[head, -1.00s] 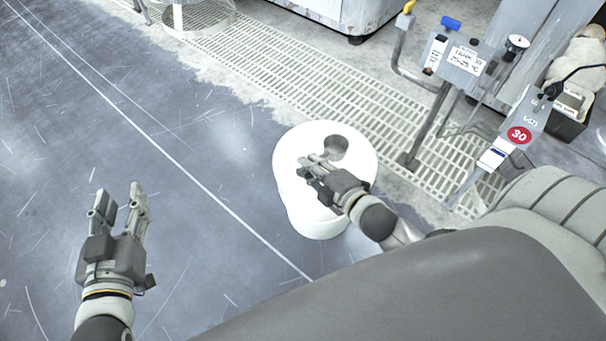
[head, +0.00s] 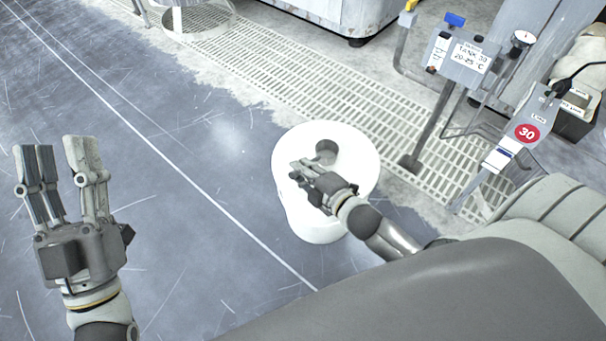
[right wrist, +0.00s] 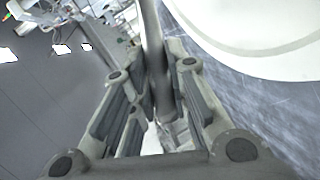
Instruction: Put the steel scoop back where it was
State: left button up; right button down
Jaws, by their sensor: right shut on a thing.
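My right gripper (head: 303,168) is above the top of a white round drum (head: 350,185) in the head view. In the right wrist view, a grey steel shaft stands between its fingers; I take it as the handle of the steel scoop (right wrist: 154,50), and the gripper is shut on it. In the head view a grey round shape (head: 326,152) shows just past the fingertips; I cannot tell whether it is the scoop's bowl or an opening in the drum's top. My left gripper (head: 58,145) is empty, fingers apart, at the left over the floor.
A floor grating (head: 300,85) runs behind the drum. A grey label box (head: 462,55) on a post and a panel with a red "30" disc (head: 527,133) stand to the right. The scratched grey floor (head: 180,130) on the left is clear.

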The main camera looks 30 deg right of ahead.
pick_arm(q)
jog(key=shift+s+a+r+t+h, duration=0.2)
jog(key=shift+s+r+t+h, duration=0.4)
jog(key=shift+s+r+t, duration=0.65)
pick_arm(e)
jog(key=shift+f, duration=0.55)
pick_arm(q)
jog(key=shift+s+b, duration=0.15)
jog(key=shift+b, duration=0.15)
pick_arm(e)
jog(key=shift+f, duration=0.1)
